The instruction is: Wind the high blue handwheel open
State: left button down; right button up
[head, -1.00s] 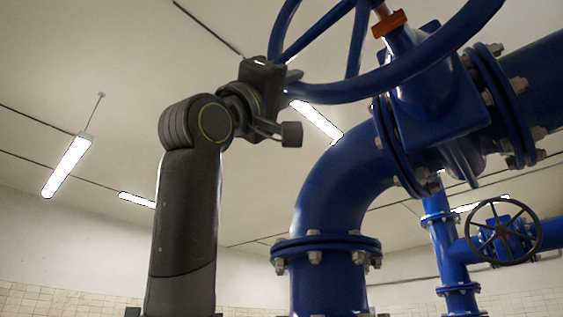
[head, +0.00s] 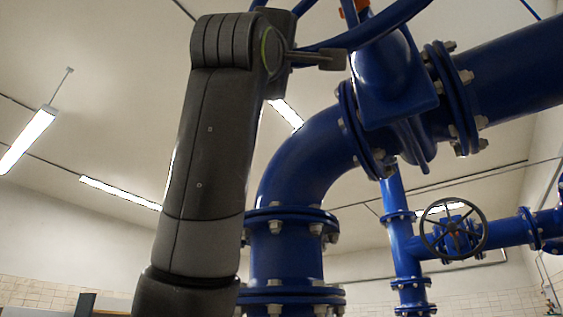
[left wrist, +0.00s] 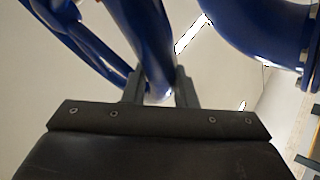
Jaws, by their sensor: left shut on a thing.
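The high blue handwheel (head: 372,24) shows only in part at the top of the head view. Most of its rim is cut off by the frame edge. Its orange stem piece is barely visible above the blue valve body (head: 395,85). In the left wrist view my left gripper (left wrist: 158,84) has one finger on each side of the wheel's blue rim (left wrist: 148,40) and is shut on it. A spoke runs off to the left there. My right gripper is not in view.
A thick blue pipe elbow (head: 300,170) with bolted flanges stands just right of my left arm. A smaller dark handwheel (head: 453,230) sits on a thinner pipe at lower right. Ceiling lamps (head: 27,138) hang at left. Open air lies left of my arm.

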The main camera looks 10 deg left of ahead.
pick_arm(q)
jog(key=shift+w+d+f, duration=0.15)
jog(key=shift+d+f, duration=0.1)
jog(key=shift+f, duration=0.1)
jog(key=c, duration=1.2)
grip_release()
jog(key=shift+o, duration=0.2)
jog(key=shift+d+r, duration=0.15)
jog(key=shift+d, duration=0.15)
jog(key=shift+s+a+f, duration=0.25)
jog(key=shift+s+a, duration=0.05)
jog(key=shift+s, duration=0.05)
jog(key=b+v, duration=1)
jog(key=v, duration=0.6)
jog(key=shift+s+d+f, duration=0.2)
jog(key=shift+s+f, duration=0.05)
jog(key=shift+s, duration=0.1)
jog(key=shift+w, duration=0.1)
